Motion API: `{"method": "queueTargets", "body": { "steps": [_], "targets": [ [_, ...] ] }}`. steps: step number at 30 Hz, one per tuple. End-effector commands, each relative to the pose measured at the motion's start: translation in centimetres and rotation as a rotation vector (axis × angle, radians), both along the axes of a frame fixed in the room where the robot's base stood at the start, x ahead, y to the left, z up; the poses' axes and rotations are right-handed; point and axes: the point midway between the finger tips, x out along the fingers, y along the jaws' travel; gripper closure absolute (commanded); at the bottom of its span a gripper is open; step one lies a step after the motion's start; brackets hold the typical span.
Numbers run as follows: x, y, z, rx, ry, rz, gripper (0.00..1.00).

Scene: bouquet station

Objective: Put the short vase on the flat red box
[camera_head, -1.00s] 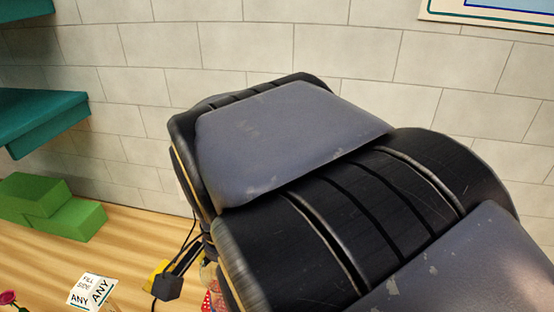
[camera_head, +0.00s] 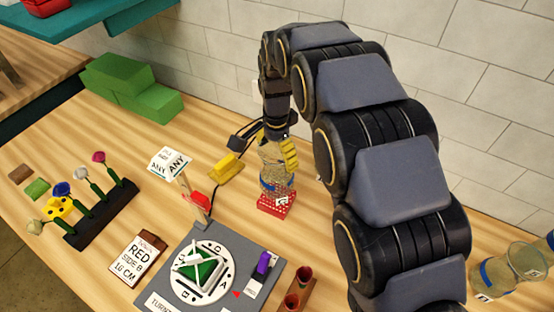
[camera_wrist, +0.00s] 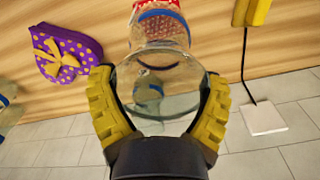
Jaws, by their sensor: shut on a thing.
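My gripper (camera_head: 280,150) has its yellow fingers shut around a clear glass vase with a blue band (camera_head: 272,170), which looks upright. The flat red box with white dots (camera_head: 272,208) is directly under the vase on the wooden table. The vase's base meets the box's top in the head view; whether it touches or hovers just above, I cannot tell. In the wrist view, the vase (camera_wrist: 152,95) is between both fingers, with the red box (camera_wrist: 163,4) beyond its far end. The far finger is mostly hidden in the head view.
A yellow block with a cable (camera_head: 227,167) lies left of the vase. A sign post (camera_head: 185,190) and grey turntable board (camera_head: 240,250) stand in front. More glass vases (camera_head: 520,262) stand at the right. A purple dotted box (camera_wrist: 66,52) shows in the wrist view.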

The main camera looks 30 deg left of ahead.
Motion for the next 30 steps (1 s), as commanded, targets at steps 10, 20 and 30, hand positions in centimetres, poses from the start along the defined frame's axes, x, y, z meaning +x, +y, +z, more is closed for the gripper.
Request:
{"method": "queueTargets", "body": {
  "steps": [10,20,30],
  "targets": [
    [0.1,0.1,-3.1,0.001,-0.002,0.000,0.54],
    [0.1,0.1,-3.3,0.001,-0.001,0.000,0.00],
    [0.2,0.1,-2.5,0.002,-0.003,-0.001,0.00]
  ]
}}
